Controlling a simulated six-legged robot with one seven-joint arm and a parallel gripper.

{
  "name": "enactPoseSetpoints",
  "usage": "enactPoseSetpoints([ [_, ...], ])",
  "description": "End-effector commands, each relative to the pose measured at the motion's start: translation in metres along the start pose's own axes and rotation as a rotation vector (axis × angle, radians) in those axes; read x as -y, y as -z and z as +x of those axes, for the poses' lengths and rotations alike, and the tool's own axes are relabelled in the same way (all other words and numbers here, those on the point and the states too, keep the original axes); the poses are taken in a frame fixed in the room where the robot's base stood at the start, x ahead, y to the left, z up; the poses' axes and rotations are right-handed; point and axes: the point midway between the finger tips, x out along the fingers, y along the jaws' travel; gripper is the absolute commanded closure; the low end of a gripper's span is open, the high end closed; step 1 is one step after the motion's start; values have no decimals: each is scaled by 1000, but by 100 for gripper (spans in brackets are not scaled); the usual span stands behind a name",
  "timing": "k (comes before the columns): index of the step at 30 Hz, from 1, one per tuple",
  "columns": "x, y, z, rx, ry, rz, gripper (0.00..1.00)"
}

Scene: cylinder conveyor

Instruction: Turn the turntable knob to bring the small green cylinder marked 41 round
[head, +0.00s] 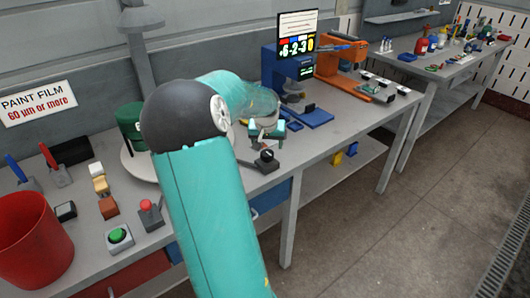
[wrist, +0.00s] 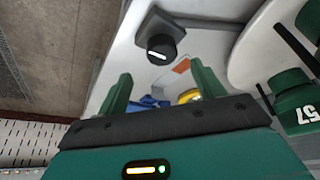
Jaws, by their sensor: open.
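The black turntable knob (wrist: 158,50) with a white pointer line stands on a dark base in the wrist view. It also shows in the head view (head: 266,156) near the table's front edge. My gripper (wrist: 160,69) is open, its two green fingers apart and pointing towards the knob, with nothing between them. The white turntable (wrist: 258,62) fills the upper right of the wrist view. In the head view a green cylinder (head: 130,120) stands behind my arm. I cannot make out a 41.
A red bin (head: 38,245), a green push button (head: 119,237) and a red push button (head: 150,212) are on the left of the table. A blue machine (head: 292,80) and an orange one (head: 345,62) stand beyond my gripper. A screen (head: 297,35) shows coloured digits.

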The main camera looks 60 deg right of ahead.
Motion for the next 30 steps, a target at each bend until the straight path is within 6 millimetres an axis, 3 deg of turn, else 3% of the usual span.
enactPoseSetpoints([
  [3,1,-1,26,3,-2,-1,32],
  [9,5,0,56,1,0,-3,32],
  [21,9,0,67,0,3,-5,32],
  [23,9,0,67,0,3,-5,40],
  [28,8,0,67,0,3,-5,73],
  [30,8,0,67,0,3,-5,76],
])
